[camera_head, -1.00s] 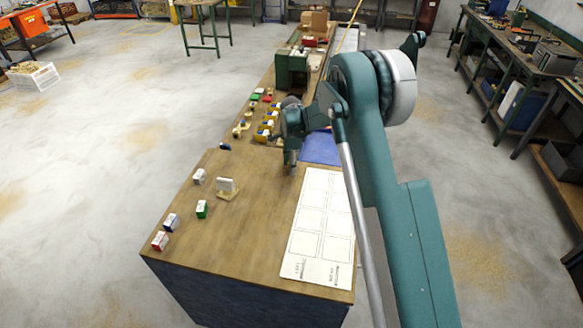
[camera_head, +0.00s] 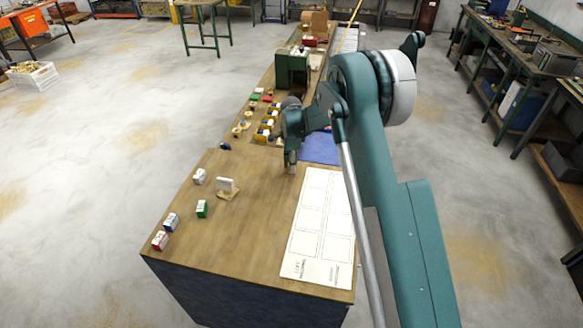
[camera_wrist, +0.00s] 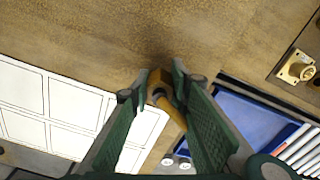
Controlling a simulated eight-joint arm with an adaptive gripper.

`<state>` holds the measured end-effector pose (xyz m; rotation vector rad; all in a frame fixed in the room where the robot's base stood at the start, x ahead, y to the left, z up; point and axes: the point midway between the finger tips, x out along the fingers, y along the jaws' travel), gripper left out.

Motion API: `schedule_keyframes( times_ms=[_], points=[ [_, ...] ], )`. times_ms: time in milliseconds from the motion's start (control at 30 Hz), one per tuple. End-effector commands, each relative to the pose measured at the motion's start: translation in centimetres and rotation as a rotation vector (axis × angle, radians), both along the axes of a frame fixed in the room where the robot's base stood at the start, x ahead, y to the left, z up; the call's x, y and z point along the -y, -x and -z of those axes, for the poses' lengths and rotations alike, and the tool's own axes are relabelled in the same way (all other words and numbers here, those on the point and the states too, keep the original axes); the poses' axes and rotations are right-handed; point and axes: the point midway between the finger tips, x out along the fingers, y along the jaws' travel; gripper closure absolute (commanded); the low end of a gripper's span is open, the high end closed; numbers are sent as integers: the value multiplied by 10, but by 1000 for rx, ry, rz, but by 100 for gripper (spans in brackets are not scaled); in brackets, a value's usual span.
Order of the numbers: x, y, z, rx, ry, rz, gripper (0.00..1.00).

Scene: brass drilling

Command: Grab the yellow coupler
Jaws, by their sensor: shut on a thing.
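The yellow coupler (camera_wrist: 167,94), a small yellow-brown piece with a dark round opening, is between my fingers in the wrist view. My gripper (camera_wrist: 158,80) is shut on it, with a finger on each side. In the head view my gripper (camera_head: 291,166) points down over the bench, just left of the blue mat and above the top of the white sheet. The coupler cannot be made out clearly there, and its exact height over the wood cannot be told.
The white sheet (camera_head: 320,225) with printed boxes lies on the wooden bench (camera_head: 245,240). Small labelled blocks, including a green one (camera_head: 202,209), stand at left. Several yellow parts and a green machine (camera_head: 292,70) are farther back. The front middle is clear.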

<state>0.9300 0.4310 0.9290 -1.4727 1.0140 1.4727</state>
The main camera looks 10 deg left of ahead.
Motion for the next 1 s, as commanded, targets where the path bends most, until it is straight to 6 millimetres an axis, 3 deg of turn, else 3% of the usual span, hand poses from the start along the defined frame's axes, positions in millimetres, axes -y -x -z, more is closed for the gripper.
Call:
schedule_keyframes(
  times_ms=[367, 1000],
  points=[
    [0, 0, -11, 0, 0, 0, 94],
    [0, 0, -92, 0, 0, 0, 94]
  ],
)
